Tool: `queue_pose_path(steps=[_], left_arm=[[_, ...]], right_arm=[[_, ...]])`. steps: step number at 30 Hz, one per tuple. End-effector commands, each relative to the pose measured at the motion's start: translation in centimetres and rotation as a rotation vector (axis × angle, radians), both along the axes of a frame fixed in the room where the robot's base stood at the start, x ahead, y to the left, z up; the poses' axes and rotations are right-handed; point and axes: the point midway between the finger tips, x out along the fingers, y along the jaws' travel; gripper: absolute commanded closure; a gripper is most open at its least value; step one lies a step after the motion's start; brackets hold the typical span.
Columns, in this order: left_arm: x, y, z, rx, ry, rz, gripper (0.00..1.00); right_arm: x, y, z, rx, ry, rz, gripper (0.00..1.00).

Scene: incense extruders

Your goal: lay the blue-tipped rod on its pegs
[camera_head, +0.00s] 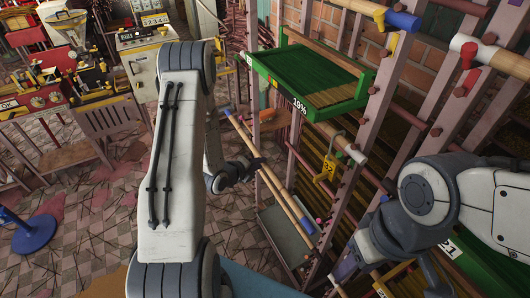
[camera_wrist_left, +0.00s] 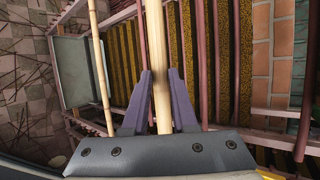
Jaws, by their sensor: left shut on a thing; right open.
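My left gripper (camera_head: 247,167) is shut on a wooden rod (camera_wrist_left: 155,50), which passes between its purple fingers in the left wrist view. In the head view, pale rods slant down to the right by this gripper. A blue tip (camera_head: 306,226) shows at their lower end and another blue end (camera_head: 227,112) at the upper end. I cannot tell for sure which tip belongs to the held rod. A second thinner rod (camera_wrist_left: 98,70) runs left of the gripper, apart from it. My right gripper (camera_head: 386,274) is open at the lower right, partly hidden by its own wrist.
A pink rack with pegs fills the right side. A thick rod with a blue end (camera_head: 402,21) and one with a white and red end (camera_head: 463,44) lie high on it. A green tray (camera_head: 314,110) juts out above the gripper. A grey panel (camera_head: 286,232) is below.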

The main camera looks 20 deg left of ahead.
Motion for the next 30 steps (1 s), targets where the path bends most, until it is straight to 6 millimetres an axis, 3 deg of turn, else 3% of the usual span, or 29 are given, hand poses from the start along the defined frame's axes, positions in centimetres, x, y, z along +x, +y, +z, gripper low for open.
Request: queue_pose_path(steps=[8,27,30], left_arm=[[1.1,-0.8,0.1,0.001,-0.001,-0.001,1.0],[6.2,-4.9,0.2,-0.001,-0.003,-0.002,1.0],[6.2,-4.9,-1.5,-0.001,-0.001,0.001,1.0]], right_arm=[[0.0,0.0,0.4,0.0,0.0,0.0,0.5],[0.0,0.0,1.7,0.0,0.0,0.0,0.5],[0.0,0.0,0.0,0.0,0.0,-0.001,0.5]])
